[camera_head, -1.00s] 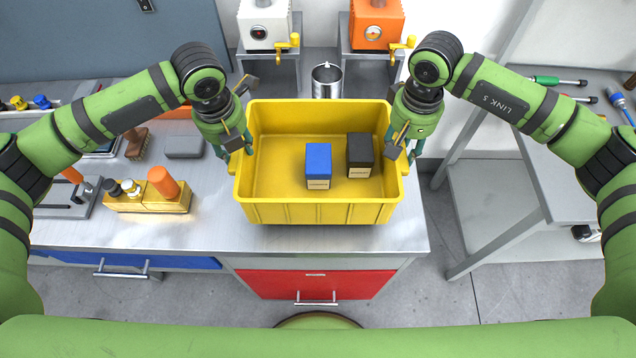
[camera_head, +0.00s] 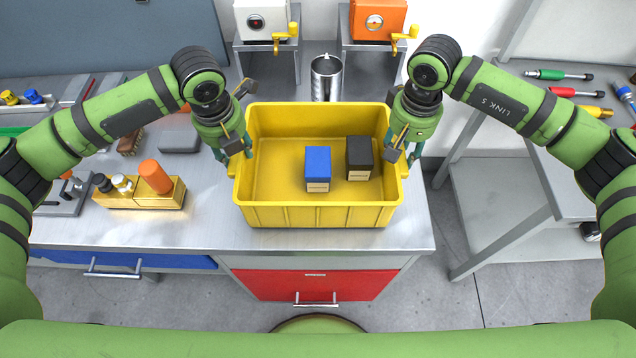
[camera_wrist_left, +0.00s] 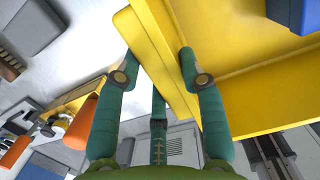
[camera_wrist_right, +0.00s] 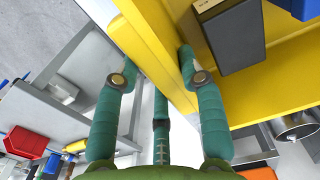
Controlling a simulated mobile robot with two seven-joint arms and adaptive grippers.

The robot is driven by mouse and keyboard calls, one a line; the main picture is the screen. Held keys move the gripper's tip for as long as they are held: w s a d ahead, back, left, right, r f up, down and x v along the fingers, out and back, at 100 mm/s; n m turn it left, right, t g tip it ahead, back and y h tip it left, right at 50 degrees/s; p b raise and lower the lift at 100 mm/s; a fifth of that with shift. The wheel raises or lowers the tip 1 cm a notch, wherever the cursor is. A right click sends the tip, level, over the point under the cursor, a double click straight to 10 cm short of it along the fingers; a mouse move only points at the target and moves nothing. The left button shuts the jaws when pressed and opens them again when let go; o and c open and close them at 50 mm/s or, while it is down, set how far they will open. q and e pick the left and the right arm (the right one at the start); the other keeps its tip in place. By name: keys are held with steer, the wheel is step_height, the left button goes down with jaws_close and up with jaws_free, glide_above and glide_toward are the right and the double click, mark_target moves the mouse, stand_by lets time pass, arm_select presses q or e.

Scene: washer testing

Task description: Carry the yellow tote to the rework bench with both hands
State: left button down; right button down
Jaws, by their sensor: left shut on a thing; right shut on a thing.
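The yellow tote (camera_head: 318,215) is in the middle of the head view, in front of me, over the right end of a metal-topped bench. It looks level. Inside it stand a blue-topped box (camera_head: 318,167) and a black-topped box (camera_head: 359,157), side by side and apart. My left gripper (camera_head: 236,152) is shut on the tote's left rim; the left wrist view shows its fingers (camera_wrist_left: 158,75) on both sides of the yellow wall. My right gripper (camera_head: 403,150) is shut on the right rim, with its fingers (camera_wrist_right: 158,75) astride that wall. I cannot tell which bench is the rework bench.
The metal bench (camera_head: 200,225) has a brass block (camera_head: 140,192) with several knobs at left. A metal can (camera_head: 326,78) stands behind the tote. White (camera_head: 262,20) and orange (camera_head: 376,20) machines stand at the back. A right-hand table (camera_head: 570,190) holds screwdrivers, across a floor gap.

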arm_select(q)
steer(key=shift+a+f+b, duration=0.15)
steer(key=shift+f+b, duration=0.35)
steer(key=shift+f, duration=0.2)
arm_select(e)
steer(key=shift+d+f, duration=0.15)
steer(key=shift+f, duration=0.55)
arm_select(q)
steer(key=c, duration=0.8)
jaws_free()
steer(key=shift+r, duration=0.15)
arm_select(e)
steer(key=c, duration=0.8)
jaws_free()
steer(key=shift+r, duration=0.15)
arm_select(q)
steer(key=shift+o, duration=0.2)
arm_select(e)
steer(key=shift+o, duration=0.2)
arm_select(q)
steer(key=shift+r, duration=0.1)
arm_select(e)
steer(key=shift+r, duration=0.2)
arm_select(q)
step_height(320, 180, up, 12)
steer(key=s, duration=0.1)
steer(key=shift+s, duration=0.25)
arm_select(e)
step_height(320, 180, up, 12)
steer(key=shift+f, duration=0.15)
